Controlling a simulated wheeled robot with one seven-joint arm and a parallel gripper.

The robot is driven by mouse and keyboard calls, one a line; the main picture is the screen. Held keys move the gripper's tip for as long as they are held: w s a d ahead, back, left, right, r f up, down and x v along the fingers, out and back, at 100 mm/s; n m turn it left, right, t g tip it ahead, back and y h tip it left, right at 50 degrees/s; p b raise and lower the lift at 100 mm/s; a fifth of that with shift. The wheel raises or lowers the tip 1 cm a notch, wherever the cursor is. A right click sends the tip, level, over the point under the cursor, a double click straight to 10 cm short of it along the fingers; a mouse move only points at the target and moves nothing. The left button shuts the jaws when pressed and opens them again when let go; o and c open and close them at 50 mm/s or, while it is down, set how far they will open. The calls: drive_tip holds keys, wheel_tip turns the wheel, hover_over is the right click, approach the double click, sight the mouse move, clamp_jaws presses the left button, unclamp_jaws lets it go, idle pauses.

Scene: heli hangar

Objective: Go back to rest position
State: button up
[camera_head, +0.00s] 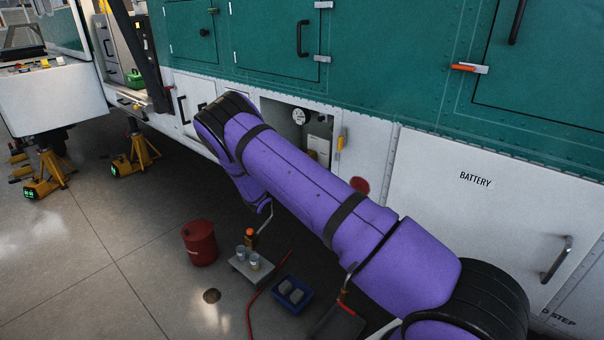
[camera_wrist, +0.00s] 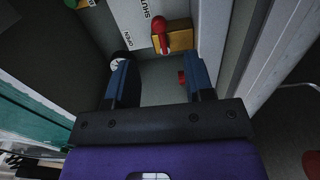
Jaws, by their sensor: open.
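My gripper (camera_wrist: 160,66) shows in the wrist view with its two blue fingers spread wide apart and nothing between them. It faces into a recess with a red-knobbed yellow part (camera_wrist: 170,38) beyond the fingertips. A white label (camera_wrist: 134,18) reading "SHUT" and "OPEN" is beside that part. In the head view my purple arm stretches forward and left to the open compartment (camera_head: 318,128) in the helicopter's white lower side. My gripper is hidden there behind the arm. I cannot tell whether the fingers touch anything.
The battery panel (camera_head: 492,215) is right of the compartment. On the floor below my arm are a red drum (camera_head: 199,243), a grey stand (camera_head: 252,268) with cans and a blue tray (camera_head: 292,292). Yellow jacks (camera_head: 134,157) stand at left. Open floor lies at lower left.

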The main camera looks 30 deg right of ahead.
drive_tip(key=shift+s+a, duration=0.15)
drive_tip(key=shift+a, duration=0.25)
drive_tip(key=s+r+m+g+y, duration=0.3)
drive_tip(key=s+r+y, duration=0.1)
drive_tip(key=s+r, duration=0.75)
drive_tip(key=s+r+m+g+y, duration=0.35)
drive_tip(key=s+r, duration=0.45)
drive_tip(key=r, duration=0.7)
drive_tip(key=s+a+r+n+t+y, duration=0.1)
drive_tip(key=s+a+r+t+y, duration=0.1)
drive_tip(key=s, duration=0.8)
drive_tip(key=s+a+r+t+y, duration=0.1)
drive_tip(key=s+a+r+y, duration=0.3)
drive_tip(key=s, duration=0.6)
drive_tip(key=s+a+r+n+t+y, duration=0.1)
drive_tip(key=s+a+r, duration=0.4)
drive_tip(key=s, duration=0.5)
drive_tip(key=shift+a+r+n+t+y, duration=0.2)
drive_tip(key=shift+a+n+t+y, duration=0.15)
drive_tip(key=shift+a+t+y, duration=0.75)
